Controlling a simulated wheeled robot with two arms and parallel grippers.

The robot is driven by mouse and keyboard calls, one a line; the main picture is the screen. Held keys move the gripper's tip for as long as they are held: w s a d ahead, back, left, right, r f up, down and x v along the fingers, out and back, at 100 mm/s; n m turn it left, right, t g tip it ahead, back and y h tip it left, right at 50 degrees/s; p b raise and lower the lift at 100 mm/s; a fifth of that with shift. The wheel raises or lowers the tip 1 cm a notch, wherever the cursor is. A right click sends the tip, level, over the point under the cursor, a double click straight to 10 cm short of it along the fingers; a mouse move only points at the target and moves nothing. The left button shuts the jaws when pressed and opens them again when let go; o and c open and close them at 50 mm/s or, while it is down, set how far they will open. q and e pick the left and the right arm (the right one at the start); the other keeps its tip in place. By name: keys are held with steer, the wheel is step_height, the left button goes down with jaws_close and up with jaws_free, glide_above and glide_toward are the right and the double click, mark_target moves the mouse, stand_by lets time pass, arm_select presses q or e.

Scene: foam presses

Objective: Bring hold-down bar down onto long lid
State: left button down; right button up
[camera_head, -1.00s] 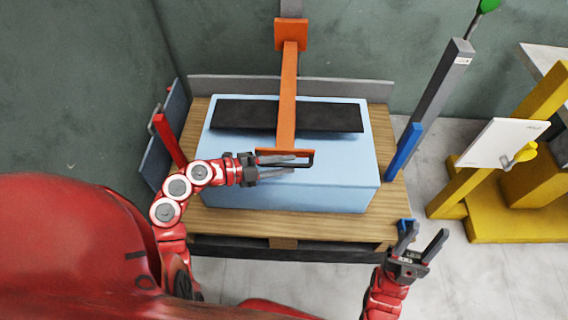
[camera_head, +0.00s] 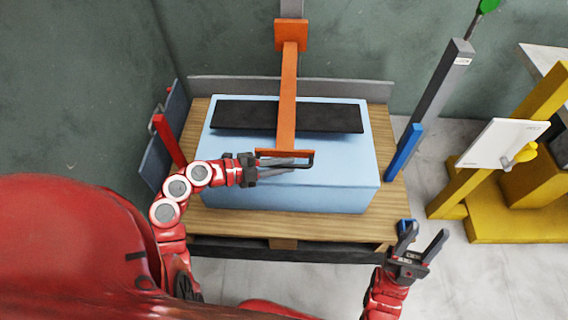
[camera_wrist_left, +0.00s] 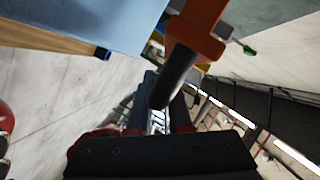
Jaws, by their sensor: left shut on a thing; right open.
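The orange hold-down bar (camera_head: 288,85) reaches forward from an orange bracket at the back, over the black long lid (camera_head: 232,115). The lid lies on the light blue foam block (camera_head: 345,185). I cannot tell whether the bar touches the lid. My left gripper (camera_head: 300,163) is shut on the dark handle at the bar's near end, in front of the lid. In the left wrist view the dark handle (camera_wrist_left: 175,78) sits at the fingers, below the bar's orange end (camera_wrist_left: 195,35). My right gripper (camera_head: 422,243) is open and empty at the front right.
The block stands on a wooden table (camera_head: 290,225). A red post (camera_head: 168,140) stands at left and a blue post (camera_head: 404,152) at right, with a grey lever beside it. A yellow press frame (camera_head: 490,200) with a white panel stands further right.

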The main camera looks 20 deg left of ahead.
stand_by(0.8)
arm_select(q)
steer(key=shift+d, duration=0.2)
steer(key=shift+a+f+p, duration=0.1)
steer(key=shift+f+p, duration=0.95)
steer(key=shift+f, duration=1.2)
steer(key=c, duration=1.2)
jaws_free()
steer(key=shift+a, duration=0.1)
steer(key=shift+c, duration=0.2)
steer(key=shift+o, duration=0.6)
steer(key=shift+a, duration=0.1)
